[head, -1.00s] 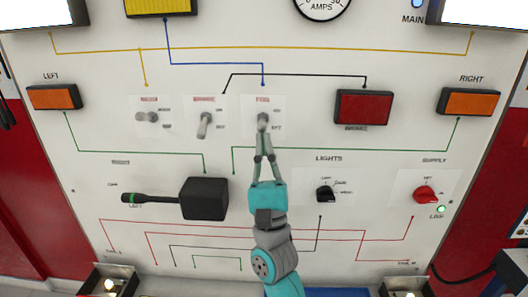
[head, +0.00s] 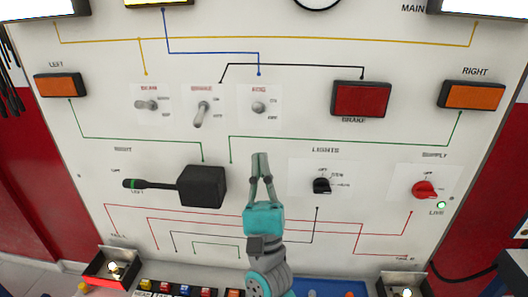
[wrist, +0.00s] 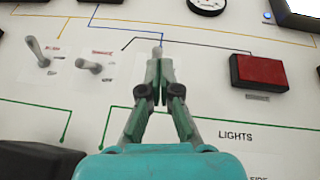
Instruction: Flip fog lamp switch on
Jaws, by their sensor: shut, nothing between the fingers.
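The fog lamp switch (head: 259,107) is a small grey toggle on a white plate, marked FOG above, with ON at upper right and OFF at lower right. Its lever looks short and foreshortened, so I cannot tell clearly which way it points. My gripper (head: 261,156) is shut and empty, below the switch and apart from it in the head view. In the wrist view the shut fingertips (wrist: 160,68) cover most of the switch plate, and the switch tip (wrist: 157,51) shows just above them.
A brake toggle (head: 201,114) and a beam toggle (head: 147,104) stand to the left. A red brake lamp (head: 361,98) is at right. Below are a black stalk box (head: 203,186), a lights knob (head: 321,185) and a red supply knob (head: 424,189). The panel between is flat.

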